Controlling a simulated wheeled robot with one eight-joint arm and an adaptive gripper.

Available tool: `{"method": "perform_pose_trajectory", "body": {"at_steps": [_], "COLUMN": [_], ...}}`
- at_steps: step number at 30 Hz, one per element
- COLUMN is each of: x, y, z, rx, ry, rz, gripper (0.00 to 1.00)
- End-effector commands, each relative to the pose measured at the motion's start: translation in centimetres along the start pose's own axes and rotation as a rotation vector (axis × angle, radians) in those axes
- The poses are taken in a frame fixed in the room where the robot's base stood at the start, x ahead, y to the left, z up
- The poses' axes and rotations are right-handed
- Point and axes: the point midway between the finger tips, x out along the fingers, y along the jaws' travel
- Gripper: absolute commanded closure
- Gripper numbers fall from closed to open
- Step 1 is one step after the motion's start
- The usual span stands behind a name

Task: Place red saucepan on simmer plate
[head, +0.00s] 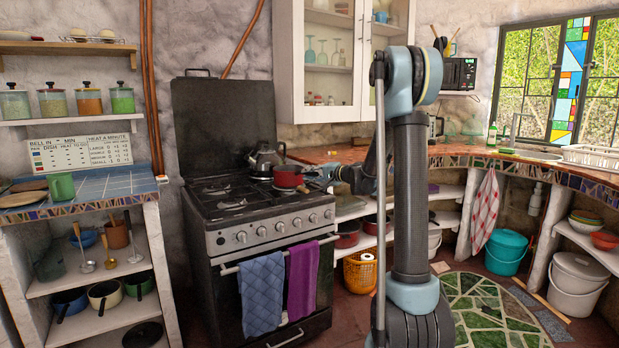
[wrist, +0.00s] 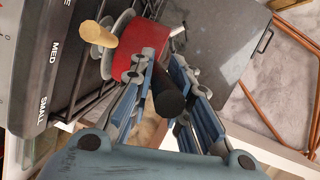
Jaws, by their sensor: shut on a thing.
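The red saucepan (head: 288,177) is at the right side of the black stove top in the head view. In the wrist view the red saucepan (wrist: 130,52) shows with its black handle (wrist: 167,92) between my fingers. My gripper (head: 328,173) is to the right of the pan and shut on that handle; it also shows in the wrist view (wrist: 168,95). A grey disc (wrist: 106,62) with a pale wooden handle (wrist: 96,33) shows beside the pan and partly behind it; it may be the simmer plate. I cannot tell whether the pan touches it.
A grey kettle (head: 264,160) stands on the stove close behind the pan. The raised stove lid (head: 225,120) is at the back. Black grates (head: 225,190) cover the burners; the left ones look free. A wooden counter (head: 340,155) lies to the right.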

Motion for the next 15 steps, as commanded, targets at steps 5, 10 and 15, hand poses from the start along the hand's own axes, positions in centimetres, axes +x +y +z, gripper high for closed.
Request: {"method": "perform_pose_trajectory", "body": {"at_steps": [5,10,15], "x": [0.01,0.03,0.05], "y": [0.06,0.28,0.51], "z": [-0.02,0.01,0.04], "rx": [0.001,0.001,0.001], "ry": [0.001,0.001,0.001], "rz": [-0.001,-0.001,-0.001], "gripper": [1.0,1.0,1.0]}}
